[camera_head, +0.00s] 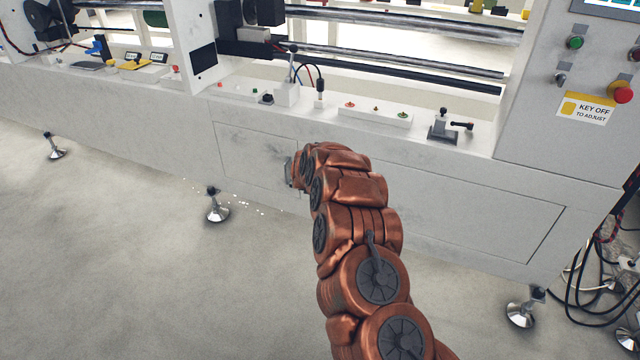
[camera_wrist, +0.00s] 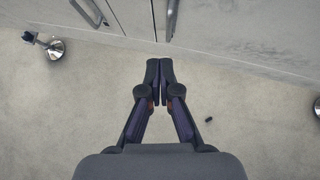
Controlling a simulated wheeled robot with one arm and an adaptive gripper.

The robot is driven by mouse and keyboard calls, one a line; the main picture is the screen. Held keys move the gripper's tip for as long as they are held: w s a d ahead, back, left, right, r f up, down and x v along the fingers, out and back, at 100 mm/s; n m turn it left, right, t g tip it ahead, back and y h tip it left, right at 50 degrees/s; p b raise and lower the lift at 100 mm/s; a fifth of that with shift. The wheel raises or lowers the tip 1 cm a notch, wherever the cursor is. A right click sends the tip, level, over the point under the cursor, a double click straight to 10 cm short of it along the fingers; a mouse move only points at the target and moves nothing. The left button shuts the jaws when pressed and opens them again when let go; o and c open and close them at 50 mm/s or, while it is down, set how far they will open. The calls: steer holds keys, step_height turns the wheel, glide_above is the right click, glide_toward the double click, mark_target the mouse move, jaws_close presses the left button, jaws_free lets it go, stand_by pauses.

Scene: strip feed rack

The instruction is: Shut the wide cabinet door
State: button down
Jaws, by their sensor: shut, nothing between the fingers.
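The wide cabinet door (camera_head: 460,215) is the long white panel low on the machine's front, right of my copper arm. It looks about flush with the frame, but my arm hides its left part, so I cannot tell if it is fully shut. In the wrist view, the wide door (camera_wrist: 225,28) is at the top right, with a grey bar handle (camera_wrist: 171,18) near its left edge. My gripper (camera_wrist: 159,66) is shut and empty, its fingertips together over the floor, just below the doors in the picture. In the head view its fingers are hidden behind my arm.
A narrower door (camera_head: 250,158) is left of the wide one; its handle (camera_wrist: 88,12) shows in the wrist view. Levelling feet (camera_head: 217,207) (camera_head: 521,312) stand under the machine. Black cables (camera_head: 590,290) lie at the right. The floor in front is mostly clear.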

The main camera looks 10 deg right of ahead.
steer(key=a+b+v, duration=0.1)
steer(key=v, duration=0.9)
steer(key=shift+a, duration=0.45)
